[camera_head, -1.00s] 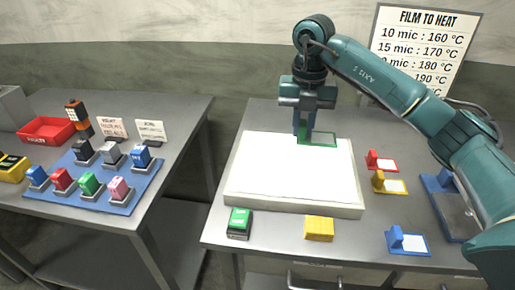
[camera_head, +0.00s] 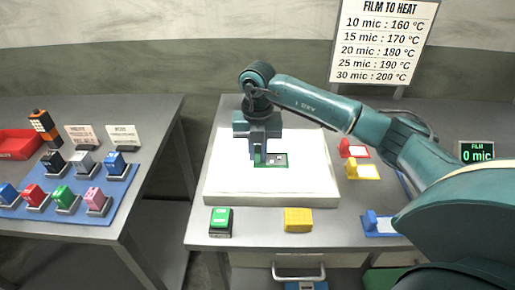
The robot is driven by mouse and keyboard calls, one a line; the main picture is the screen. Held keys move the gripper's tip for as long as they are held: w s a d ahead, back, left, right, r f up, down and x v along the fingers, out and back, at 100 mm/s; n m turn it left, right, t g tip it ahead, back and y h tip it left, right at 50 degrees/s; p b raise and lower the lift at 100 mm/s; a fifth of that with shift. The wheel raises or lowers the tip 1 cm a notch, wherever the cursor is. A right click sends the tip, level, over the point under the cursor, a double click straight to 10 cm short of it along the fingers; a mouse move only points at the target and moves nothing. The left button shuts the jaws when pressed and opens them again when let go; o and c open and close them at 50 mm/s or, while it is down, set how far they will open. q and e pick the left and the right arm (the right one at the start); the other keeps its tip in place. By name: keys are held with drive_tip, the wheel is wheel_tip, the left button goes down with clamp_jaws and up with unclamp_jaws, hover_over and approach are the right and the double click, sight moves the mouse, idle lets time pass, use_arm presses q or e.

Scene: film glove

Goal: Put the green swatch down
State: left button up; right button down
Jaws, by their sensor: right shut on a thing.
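The green swatch (camera_head: 274,160) is a small green-framed piece with a pale window. It is at the white panel (camera_head: 230,184), near the panel's middle. My right gripper (camera_head: 259,157) points down and is shut on the swatch's left end. Whether the swatch touches the panel or hangs just above it I cannot tell. The gripper body hides part of the swatch. My left gripper is not in view.
Red (camera_head: 353,147), yellow (camera_head: 361,170) and blue (camera_head: 378,222) swatches stand to the right. A green block (camera_head: 221,222) and a yellow block (camera_head: 298,219) sit at the table front. A display (camera_head: 477,151) reads 0 mic. Several blocks fill a blue mat on the left table.

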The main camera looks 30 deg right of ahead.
sight(258, 149)
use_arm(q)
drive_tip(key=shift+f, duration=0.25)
use_arm(e)
drive_tip(key=shift+f, duration=0.1)
drive_tip(key=c, duration=1.8)
unclamp_jaws()
drive_tip(key=shift+f, duration=0.1)
drive_tip(key=shift+c, duration=0.2)
drive_tip(key=o, duration=0.5)
drive_tip(key=shift+c, duration=0.2)
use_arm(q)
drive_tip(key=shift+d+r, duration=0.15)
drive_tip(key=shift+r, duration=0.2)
use_arm(e)
drive_tip(key=shift+r, duration=0.35)
use_arm(q)
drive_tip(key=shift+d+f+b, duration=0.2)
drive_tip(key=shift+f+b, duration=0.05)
drive_tip(key=shift+b, duration=0.45)
use_arm(e)
wheel_tip(258, 149, up, 12)
